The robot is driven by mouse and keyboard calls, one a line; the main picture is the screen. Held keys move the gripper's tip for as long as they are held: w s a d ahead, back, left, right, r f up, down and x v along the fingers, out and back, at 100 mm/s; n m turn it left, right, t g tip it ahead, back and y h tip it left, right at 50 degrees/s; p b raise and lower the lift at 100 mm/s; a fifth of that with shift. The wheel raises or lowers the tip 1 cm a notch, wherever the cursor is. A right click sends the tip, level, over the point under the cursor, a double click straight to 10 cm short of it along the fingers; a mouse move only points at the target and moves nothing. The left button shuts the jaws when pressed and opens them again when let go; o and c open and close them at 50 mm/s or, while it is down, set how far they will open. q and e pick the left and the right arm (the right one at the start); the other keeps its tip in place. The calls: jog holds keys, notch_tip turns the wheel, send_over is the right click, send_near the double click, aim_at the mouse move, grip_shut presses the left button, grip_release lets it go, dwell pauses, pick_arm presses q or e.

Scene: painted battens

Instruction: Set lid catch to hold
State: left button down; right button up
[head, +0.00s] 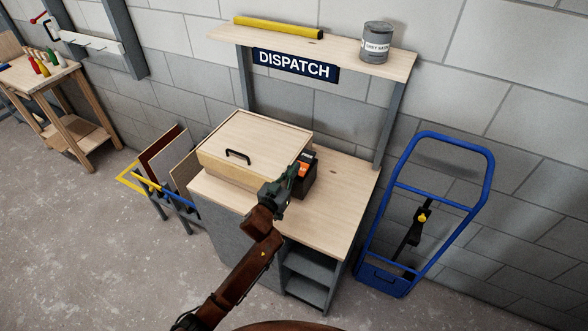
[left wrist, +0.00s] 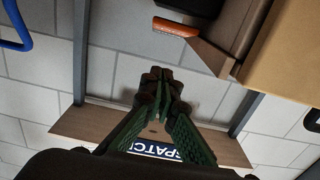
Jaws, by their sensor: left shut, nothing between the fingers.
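A wooden box (head: 225,172) with a closed flat lid (head: 258,135) and a black handle (head: 238,156) stands on the bench; its wooden side shows in the left wrist view (left wrist: 285,55). At its right side is a black unit (head: 308,182) with an orange part (head: 304,168). The orange part also shows in the left wrist view (left wrist: 176,27). I cannot tell whether this is the lid catch or how it is set. My left gripper (head: 293,176) is shut and empty, in front of the unit and partly covering it; its green fingers show in the left wrist view (left wrist: 158,95). My right gripper is out of view.
A blue hand truck (head: 425,200) stands at right, boards in a rack (head: 165,155) at left.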

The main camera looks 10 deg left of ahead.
pick_arm(q)
jog(key=v, duration=0.9)
jog(key=shift+s, duration=0.4)
jog(key=shift+a+r, duration=0.1)
jog(key=shift+r, duration=0.05)
